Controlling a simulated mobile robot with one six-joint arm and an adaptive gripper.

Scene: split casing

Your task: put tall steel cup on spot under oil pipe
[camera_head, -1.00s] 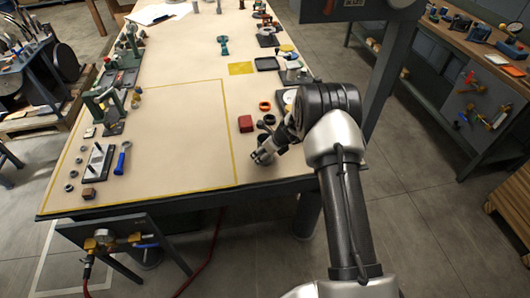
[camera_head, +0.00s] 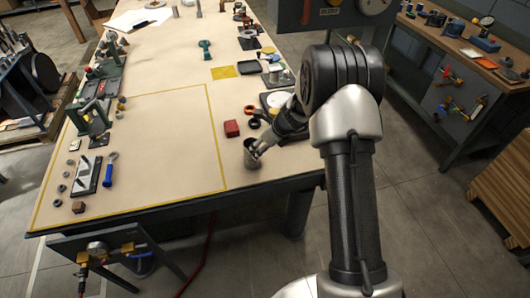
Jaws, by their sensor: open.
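A steel cup (camera_head: 251,156) stands upright near the front right edge of the table, its open rim facing up. My gripper (camera_head: 259,146) is open and reaches in from the right, right at the cup's upper right side. The fingertips overlap the cup in the picture, so I cannot tell whether they are around it or only beside it. I cannot make out the oil pipe or the spot under it for certain. A yellow square (camera_head: 223,72) lies flat on the table farther back.
Several tools and parts line the left edge of the table (camera_head: 170,135). A yellow-outlined area left of the cup is mostly clear.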

